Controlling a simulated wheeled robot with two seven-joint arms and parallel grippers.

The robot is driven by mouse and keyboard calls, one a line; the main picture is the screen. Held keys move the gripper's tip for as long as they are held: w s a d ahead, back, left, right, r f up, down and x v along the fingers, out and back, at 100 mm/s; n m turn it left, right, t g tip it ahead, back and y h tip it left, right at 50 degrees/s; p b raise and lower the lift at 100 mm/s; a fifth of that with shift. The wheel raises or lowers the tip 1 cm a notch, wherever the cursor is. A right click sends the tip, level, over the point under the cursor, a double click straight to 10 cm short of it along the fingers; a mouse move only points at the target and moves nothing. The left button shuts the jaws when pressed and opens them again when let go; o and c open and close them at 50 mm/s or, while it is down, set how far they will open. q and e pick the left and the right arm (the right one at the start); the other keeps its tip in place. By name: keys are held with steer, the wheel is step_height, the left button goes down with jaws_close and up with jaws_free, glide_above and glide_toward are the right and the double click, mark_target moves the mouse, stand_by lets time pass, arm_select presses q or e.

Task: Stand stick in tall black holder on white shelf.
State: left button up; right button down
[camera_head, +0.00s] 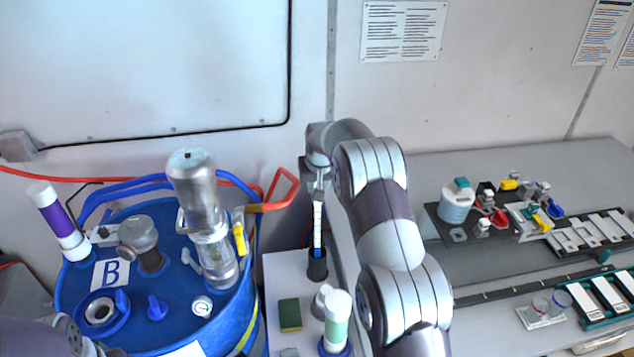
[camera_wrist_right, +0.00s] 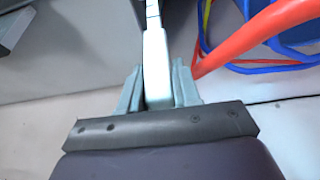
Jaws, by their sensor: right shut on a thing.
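The stick (camera_head: 318,222) is slim and white with a blue lower end, and stands nearly upright. My right gripper (camera_head: 318,180) is shut on its upper part. The right wrist view shows the white stick (camera_wrist_right: 157,62) between the two fingers of that gripper (camera_wrist_right: 159,88). The tall black holder (camera_head: 317,267) stands on the white shelf (camera_head: 283,272). The blue end is at the holder's mouth; I cannot tell how far inside it is. Part of my left arm shows at the lower left, but its gripper does not.
A green-yellow sponge (camera_head: 290,315) and a white-green bottle (camera_head: 336,320) stand on the shelf near the holder. A blue drum (camera_head: 240,315) with fittings is on the left.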

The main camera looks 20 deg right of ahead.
steer(key=c, duration=0.7)
jaws_free()
steer(key=shift+w+d+f, duration=0.1)
steer(key=shift+w, duration=0.05)
steer(key=shift+s+r+b, duration=0.25)
steer(key=shift+r+b, duration=0.1)
steer(key=b+v, duration=0.3)
steer(key=v, duration=0.9)
